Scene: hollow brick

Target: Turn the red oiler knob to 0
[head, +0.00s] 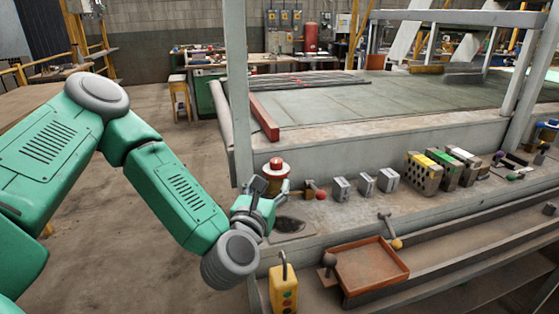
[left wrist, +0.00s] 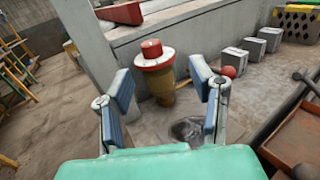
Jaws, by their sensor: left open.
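The oiler (head: 275,175) stands on the grey machine ledge, with an amber body, a pale disc and a red knob (head: 276,162) on top. In the left wrist view the red knob (left wrist: 151,49) sits upright above the white disc, ahead of my fingers. My left gripper (head: 270,187) is open, just in front of the oiler, and partly hides its lower body in the head view. In the left wrist view the fingers (left wrist: 160,75) are spread to either side of the oiler, with nothing between the pads clearly touched. I cannot read any number on the knob. My right gripper is not in view.
A lever with a red ball (head: 321,195) is close right of the oiler. Several grey blocks (head: 364,182) and coloured hollow bricks (head: 425,172) line the ledge. A rust-red tray (head: 372,267) and a yellow button box (head: 283,290) are nearer. A grey post (head: 238,90) rises behind my gripper.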

